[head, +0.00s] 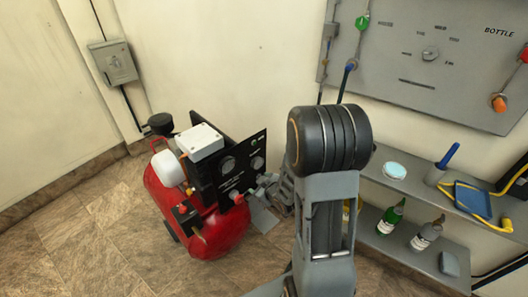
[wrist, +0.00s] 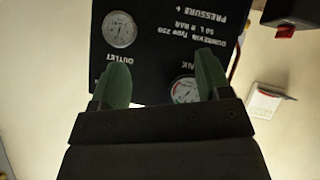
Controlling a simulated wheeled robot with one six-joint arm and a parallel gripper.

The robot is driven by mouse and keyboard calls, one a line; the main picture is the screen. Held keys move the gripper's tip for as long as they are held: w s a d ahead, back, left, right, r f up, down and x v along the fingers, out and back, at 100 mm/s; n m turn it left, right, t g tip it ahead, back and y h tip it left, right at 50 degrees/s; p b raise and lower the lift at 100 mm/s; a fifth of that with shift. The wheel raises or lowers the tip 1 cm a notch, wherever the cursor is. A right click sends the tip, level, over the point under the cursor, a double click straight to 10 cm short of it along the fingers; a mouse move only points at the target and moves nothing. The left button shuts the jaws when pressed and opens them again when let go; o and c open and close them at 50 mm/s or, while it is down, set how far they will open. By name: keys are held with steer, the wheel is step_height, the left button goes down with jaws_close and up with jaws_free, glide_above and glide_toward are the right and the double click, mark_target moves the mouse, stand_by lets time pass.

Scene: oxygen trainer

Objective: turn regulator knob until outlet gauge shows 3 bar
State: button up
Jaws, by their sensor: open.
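The outlet gauge (wrist: 119,29) is a round white dial on the black panel. Its label reads upside down in the wrist view, and its needle is too small to read. A second dial, the tank gauge (wrist: 185,90), is partly covered by a finger. My gripper (wrist: 158,60) is open, its two green fingers apart in front of the panel with nothing visible between them. In the head view the black panel (head: 207,178) stands on the red compressor. A small red knob (head: 236,196) shows low on it; I cannot tell whether this is the regulator knob.
The red compressor tank (head: 205,235) stands on the tiled floor, with a white box (head: 200,141) above it. Right of my arm, a grey shelf (head: 400,245) holds bottles. A grey board (head: 400,75) hangs on the wall. The floor at the left is clear.

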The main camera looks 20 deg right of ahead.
steer(key=s+r+m+g+h+p, duration=0.2)
steer(key=r+p, duration=0.4)
steer(key=r, duration=1)
steer(key=shift+s+a+m+g+h+p, duration=0.35)
steer(key=shift+s+m+g, duration=0.35)
steer(key=shift+s+g, duration=0.3)
steer(key=s+a+r+m+g+y+p, duration=0.1)
steer(key=s+a+r+p, duration=0.4)
steer(key=s+r, duration=0.6)
steer(key=a+r+m+g, duration=0.1)
steer(key=g, duration=0.1)
steer(key=shift+s+a+r+g+y, duration=0.2)
steer(key=shift+s+a+g+y, duration=0.1)
steer(key=shift+g+y, duration=0.1)
steer(key=shift+m, duration=0.3)
steer(key=shift+c, duration=0.4)
